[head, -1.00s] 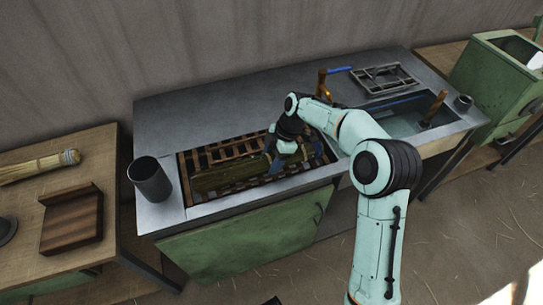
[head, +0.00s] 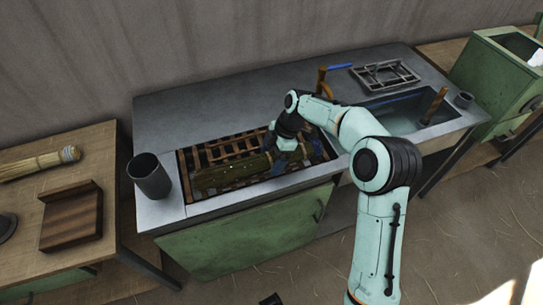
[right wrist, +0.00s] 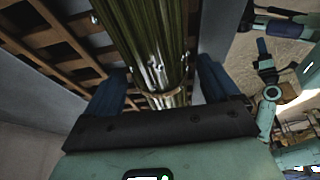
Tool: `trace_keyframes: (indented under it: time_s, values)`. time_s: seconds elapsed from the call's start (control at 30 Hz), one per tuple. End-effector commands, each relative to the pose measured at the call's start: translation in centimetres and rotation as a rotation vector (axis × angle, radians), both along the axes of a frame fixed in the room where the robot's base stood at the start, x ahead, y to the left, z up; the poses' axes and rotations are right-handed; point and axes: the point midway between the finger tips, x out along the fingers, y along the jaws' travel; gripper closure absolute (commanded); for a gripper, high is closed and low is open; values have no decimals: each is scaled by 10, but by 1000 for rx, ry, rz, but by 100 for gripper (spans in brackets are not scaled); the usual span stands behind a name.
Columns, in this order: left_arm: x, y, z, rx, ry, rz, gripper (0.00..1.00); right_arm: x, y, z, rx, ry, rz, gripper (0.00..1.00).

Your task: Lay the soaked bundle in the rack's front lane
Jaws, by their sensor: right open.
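The soaked bundle (head: 232,177), dark green and wet-looking, lies lengthwise in the slatted rack (head: 222,147), along its front part. Slats show behind it; its underside is hidden. My right gripper (head: 286,156) is at the bundle's right end. In the right wrist view the bundle (right wrist: 155,45), with a tan binding and pale glints, lies between the two blue fingers (right wrist: 160,86). The fingers stand apart, with a gap at each side. What seems to be my left gripper (right wrist: 262,50) shows small at the right of that view; its jaws are unclear.
A dark cylinder (head: 149,178) stands left of the rack. A water basin (head: 405,118) with a wooden handle (head: 434,105) and a metal frame (head: 385,76) are to the right. A dry bundle (head: 40,163) and a wooden block (head: 72,216) lie on the left table. The counter behind the rack is clear.

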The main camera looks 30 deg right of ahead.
Motion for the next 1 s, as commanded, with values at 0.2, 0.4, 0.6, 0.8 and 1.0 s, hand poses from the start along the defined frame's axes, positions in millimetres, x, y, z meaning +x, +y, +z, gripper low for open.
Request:
trace_keyframes:
  time_s: [0.2, 0.4, 0.6, 0.8, 1.0]
  values:
    - [1, 0, 3, 0, -1, 0, 57, -2, -12, 30, -2, -6, -3, 12]
    - [3, 0, 10, 0, -3, 0, 57, -6, -29, 74, -2, -6, -1, 12]
    - [5, 0, 16, 0, -6, 0, 57, -9, -42, 108, -1, -5, -2, 12]
    - [6, 0, 19, 0, -7, 0, 57, -11, -48, 122, 0, -2, -1, 12]
    - [6, 0, 18, 0, -7, 0, 57, -12, -48, 123, 0, -1, 0, 12]
